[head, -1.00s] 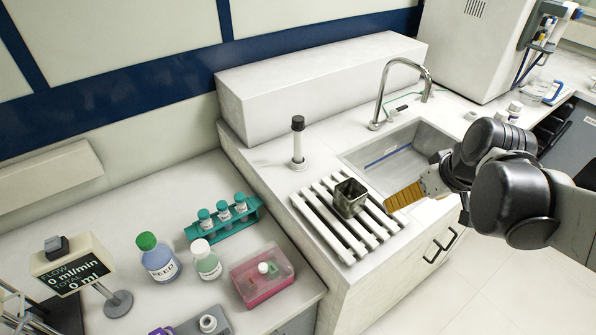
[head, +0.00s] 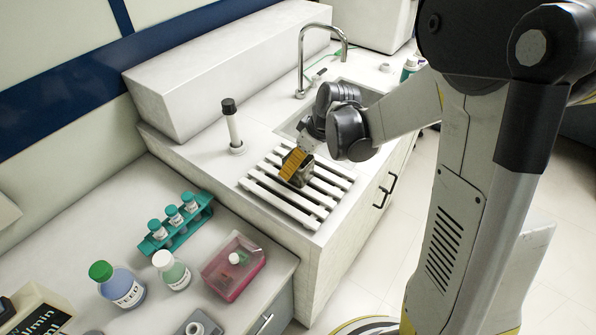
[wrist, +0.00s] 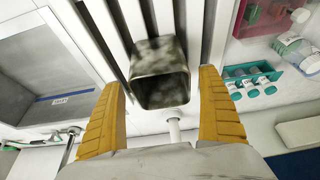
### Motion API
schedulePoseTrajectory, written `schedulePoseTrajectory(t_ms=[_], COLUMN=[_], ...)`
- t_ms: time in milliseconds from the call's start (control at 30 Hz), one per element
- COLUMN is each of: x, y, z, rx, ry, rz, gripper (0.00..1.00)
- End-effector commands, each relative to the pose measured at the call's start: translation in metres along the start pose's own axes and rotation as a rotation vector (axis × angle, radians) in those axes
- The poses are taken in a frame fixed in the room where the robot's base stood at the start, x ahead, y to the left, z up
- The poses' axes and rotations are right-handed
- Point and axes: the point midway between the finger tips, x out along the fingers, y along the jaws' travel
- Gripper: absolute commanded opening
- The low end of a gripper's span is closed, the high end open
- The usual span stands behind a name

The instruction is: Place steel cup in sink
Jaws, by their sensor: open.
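The steel cup (head: 297,172) is a squarish, dull metal cup standing on the white slatted drying rack (head: 262,202) beside the sink. My gripper (head: 291,164) is at the cup, with its yellow fingers partly hiding it in the head view. In the wrist view, the open fingers (wrist: 165,105) lie on either side of the cup (wrist: 160,88), whose open mouth faces the camera. I cannot tell whether the fingers touch it. The sink (head: 292,123) is behind my wrist and mostly hidden; its basin also shows at left in the wrist view (wrist: 55,65).
A faucet (head: 301,65) rises behind the sink. A white post with a black cap (head: 232,125) stands left of the rack. A teal tube rack (head: 178,226), bottles (head: 122,287) and a pink box (head: 233,268) sit on the lower counter in front.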

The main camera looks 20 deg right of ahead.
Motion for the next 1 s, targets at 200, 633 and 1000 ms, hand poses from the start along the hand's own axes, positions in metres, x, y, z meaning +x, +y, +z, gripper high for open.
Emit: schedulePoseTrajectory(t_ms=[200, 633, 1000], x=[0.036, 0.038, 0.037], y=[-0.002, -0.002, -0.002], z=[0.000, 0.000, 0.000], rx=[0.000, 0.000, 0.000], ry=[0.000, 0.000, 0.000], rz=[0.000, 0.000, 0.000], gripper=[0.88, 0.31, 0.23])
